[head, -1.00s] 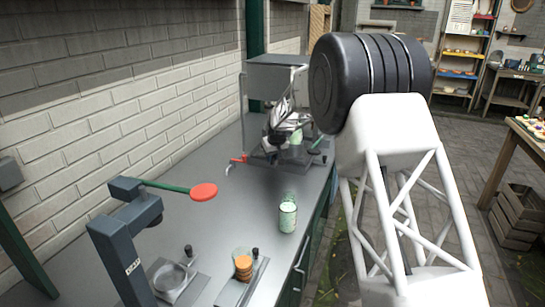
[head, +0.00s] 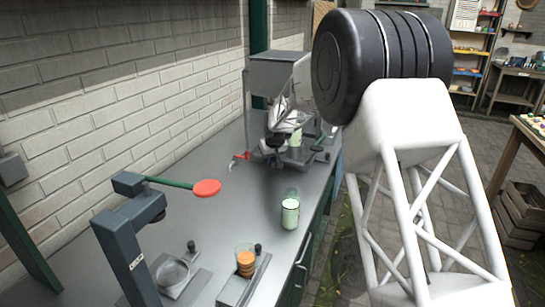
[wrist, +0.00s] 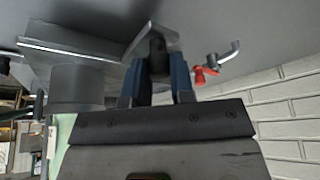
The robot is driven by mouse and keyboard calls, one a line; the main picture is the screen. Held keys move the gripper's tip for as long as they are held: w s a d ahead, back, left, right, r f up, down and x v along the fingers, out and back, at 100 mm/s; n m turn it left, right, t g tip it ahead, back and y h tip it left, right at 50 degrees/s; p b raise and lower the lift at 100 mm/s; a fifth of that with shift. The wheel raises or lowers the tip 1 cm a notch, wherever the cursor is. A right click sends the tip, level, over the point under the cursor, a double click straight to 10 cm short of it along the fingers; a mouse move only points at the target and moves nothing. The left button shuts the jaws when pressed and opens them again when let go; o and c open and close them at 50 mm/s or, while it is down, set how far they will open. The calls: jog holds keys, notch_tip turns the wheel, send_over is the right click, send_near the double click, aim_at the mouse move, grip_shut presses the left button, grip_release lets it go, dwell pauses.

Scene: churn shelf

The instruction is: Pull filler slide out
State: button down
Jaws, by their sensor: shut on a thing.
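The filler (head: 285,72) is the grey metal machine at the far end of the bench, with a red-handled tap (head: 241,156) at its lower left. The tap also shows in the wrist view (wrist: 204,74). My gripper (head: 284,128) is at the front of the filler, partly hidden among its parts. In the wrist view my two blue fingers (wrist: 159,78) are shut on a dark knob (wrist: 157,50) next to a grey metal plate (wrist: 158,36). The slide itself is hard to make out in the head view.
A green-filled glass (head: 290,213) stands on the bench between the filler and the front. A brick wall (head: 110,90) bounds the left.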

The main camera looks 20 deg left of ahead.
jog(key=s, duration=0.8)
jog(key=shift+s, duration=0.3)
dwell(0.3)
jog(key=c, duration=1)
grip_release()
jog(key=shift+v, duration=3.9)
